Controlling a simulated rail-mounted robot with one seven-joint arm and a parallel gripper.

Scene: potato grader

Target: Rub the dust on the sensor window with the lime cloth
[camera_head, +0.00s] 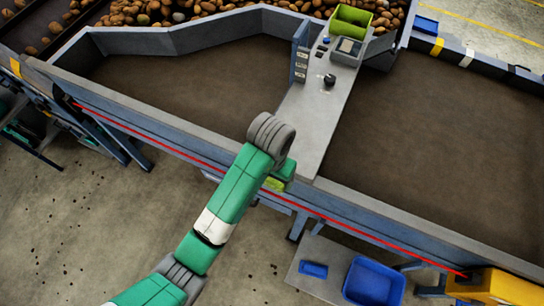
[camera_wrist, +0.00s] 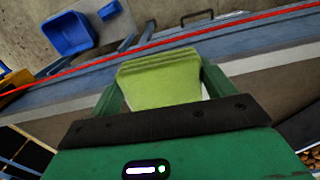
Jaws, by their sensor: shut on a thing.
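The lime cloth (camera_wrist: 160,82) is held between the two green fingers of my gripper (camera_wrist: 162,92) in the wrist view. It spreads out beyond the fingertips. In the head view a small part of the cloth (camera_head: 273,184) shows below my gripper (camera_head: 282,176), at the near side of the conveyor frame, and my arm hides much of it. I cannot make out the sensor window or its dust. A small white patch (camera_wrist: 205,92) shows beside the cloth in the wrist view, but I cannot tell what it is. Whether the cloth touches a surface is unclear.
A red cord (camera_head: 365,229) runs along the frame's near side. A grey console (camera_head: 318,110) with a knob and a lime bin (camera_head: 350,21) crosses the brown belt. Below the frame are a blue tub (camera_head: 373,283), a small blue item (camera_head: 313,269) and a yellow box (camera_head: 498,288).

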